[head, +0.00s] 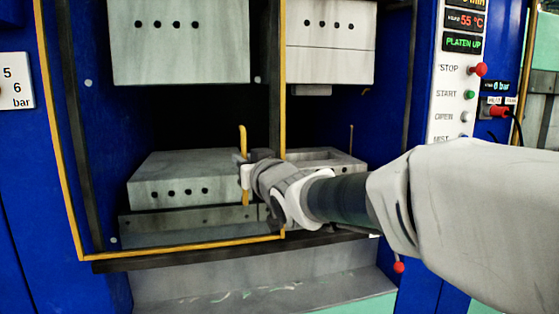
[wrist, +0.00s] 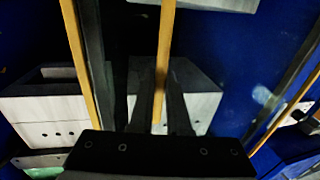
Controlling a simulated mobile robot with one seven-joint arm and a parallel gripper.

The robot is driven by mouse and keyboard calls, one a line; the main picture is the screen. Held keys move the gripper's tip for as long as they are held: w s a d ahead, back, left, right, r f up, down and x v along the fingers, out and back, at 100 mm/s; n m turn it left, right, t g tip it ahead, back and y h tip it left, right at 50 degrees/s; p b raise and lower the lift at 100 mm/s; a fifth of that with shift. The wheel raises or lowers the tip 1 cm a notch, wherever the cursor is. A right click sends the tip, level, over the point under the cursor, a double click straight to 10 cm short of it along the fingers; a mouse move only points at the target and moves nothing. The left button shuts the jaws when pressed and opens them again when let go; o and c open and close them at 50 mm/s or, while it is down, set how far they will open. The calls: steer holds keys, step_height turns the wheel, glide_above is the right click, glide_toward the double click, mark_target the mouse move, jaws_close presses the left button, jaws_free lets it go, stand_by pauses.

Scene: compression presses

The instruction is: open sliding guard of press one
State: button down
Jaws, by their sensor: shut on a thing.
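The sliding guard (head: 281,110) of the press is a clear panel in a yellow frame. In the head view it covers the left and middle of the press opening, and the right part is uncovered. Its upright yellow handle (head: 242,137) stands just left of the frame's right edge. My gripper (head: 246,172) is shut on the handle at about its middle and hides part of it. In the wrist view the handle (wrist: 166,45) runs down between the dark fingers of my gripper (wrist: 163,110), and a yellow frame bar (wrist: 76,50) stands to its left.
Behind the guard are a raised upper block (head: 180,55) and a lower block (head: 170,185), apart. The control panel (head: 455,90) at right reads "PLATEN UP" and 55 °C. A dark rail (head: 180,257) runs below the guard. A gauge plate (head: 14,80) is at far left.

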steer(key=c, duration=1.2)
jaws_free()
steer(key=shift+o, duration=0.2)
steer(key=p+v, duration=0.2)
steer(key=v, duration=1.5)
steer(key=shift+s+p, duration=0.2)
steer(key=shift+p, duration=0.15)
steer(key=shift+d, duration=0.15)
